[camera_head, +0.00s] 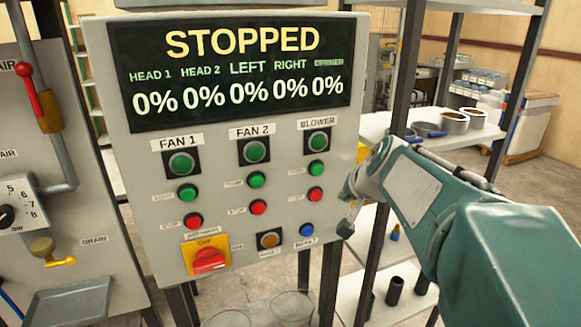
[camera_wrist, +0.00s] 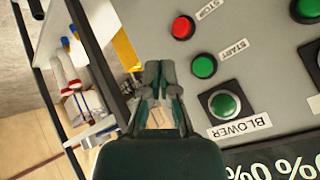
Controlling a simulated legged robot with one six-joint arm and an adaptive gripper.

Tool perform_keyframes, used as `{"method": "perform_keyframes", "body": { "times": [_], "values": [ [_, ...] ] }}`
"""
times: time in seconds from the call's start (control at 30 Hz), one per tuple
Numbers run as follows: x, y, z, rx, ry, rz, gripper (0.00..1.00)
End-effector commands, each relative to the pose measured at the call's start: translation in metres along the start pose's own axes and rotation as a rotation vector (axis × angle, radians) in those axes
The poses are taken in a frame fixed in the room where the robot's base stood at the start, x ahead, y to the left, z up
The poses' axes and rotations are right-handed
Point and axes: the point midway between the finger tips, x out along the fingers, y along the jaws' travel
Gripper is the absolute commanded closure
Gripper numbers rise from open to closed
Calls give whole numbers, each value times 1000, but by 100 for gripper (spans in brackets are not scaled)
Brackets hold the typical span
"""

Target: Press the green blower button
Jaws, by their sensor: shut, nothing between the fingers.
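The control panel (camera_head: 222,215) has a column under the BLOWER label on its right side. At its top is a large green button or lamp (camera_head: 318,141) in a black square frame. Below it are a small green button (camera_head: 316,168) and a red one (camera_head: 315,194). In the wrist view the large green one (camera_wrist: 224,104), the green START button (camera_wrist: 204,66) and the red STOP button (camera_wrist: 183,28) lie right of my gripper (camera_wrist: 160,70). My gripper (camera_head: 347,225) is shut and empty at the panel's right edge, apart from these buttons.
FAN 1 (camera_head: 181,163) and FAN 2 (camera_head: 254,151) columns stand left of the blower column. A blue button (camera_head: 306,230) and a red rotary switch (camera_head: 209,260) sit lower. The display (camera_head: 240,68) reads STOPPED. A shelf (camera_head: 440,128) with pans stands behind my arm.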

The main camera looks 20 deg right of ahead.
Motion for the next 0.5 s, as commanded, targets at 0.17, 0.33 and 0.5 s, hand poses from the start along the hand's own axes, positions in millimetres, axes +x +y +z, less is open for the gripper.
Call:
{"method": "perform_keyframes", "body": {
  "times": [0.17,0.33,0.5],
  "values": [
    [9,-7,-6,-3,-2,-1,100],
    [24,-18,-17,-3,-2,-1,100],
    [40,-28,-28,-2,-2,0,100]
  ]
}}
